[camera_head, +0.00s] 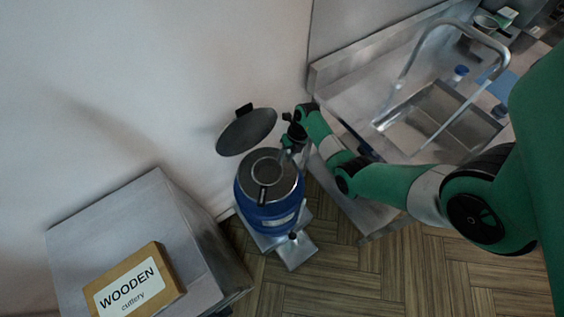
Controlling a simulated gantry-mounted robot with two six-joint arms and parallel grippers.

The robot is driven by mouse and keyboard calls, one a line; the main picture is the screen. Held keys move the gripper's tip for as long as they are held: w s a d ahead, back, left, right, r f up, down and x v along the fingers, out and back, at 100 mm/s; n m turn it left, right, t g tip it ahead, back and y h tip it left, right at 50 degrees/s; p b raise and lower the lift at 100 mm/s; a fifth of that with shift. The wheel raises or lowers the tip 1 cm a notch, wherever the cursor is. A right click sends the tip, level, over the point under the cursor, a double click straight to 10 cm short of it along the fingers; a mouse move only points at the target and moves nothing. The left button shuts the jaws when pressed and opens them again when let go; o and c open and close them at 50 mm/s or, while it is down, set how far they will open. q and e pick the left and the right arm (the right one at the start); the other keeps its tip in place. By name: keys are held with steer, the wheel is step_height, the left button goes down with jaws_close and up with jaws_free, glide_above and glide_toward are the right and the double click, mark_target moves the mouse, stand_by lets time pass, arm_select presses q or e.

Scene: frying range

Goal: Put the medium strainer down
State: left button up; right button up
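A round metal piece with a dark handle, which looks like the medium strainer (264,194), lies over the grey top of a blue barrel (254,215). Its ring sits near the middle of the top and its handle points toward the front. My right gripper (286,158) is at the barrel's back right edge, just right of the ring. Its fingers are small and dark here, and I cannot tell whether they touch the strainer or are open or shut. My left gripper is not in view.
A dark round lid (246,132) is raised behind the barrel. A steel cabinet (110,225) at the left bears a wooden cutlery box (165,270). A steel sink (455,125) with a tall faucet (412,62) is at the right. Wood floor lies in front.

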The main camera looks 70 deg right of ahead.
steer(key=p+v, duration=0.1)
steer(key=v, duration=0.4)
stand_by(0.4)
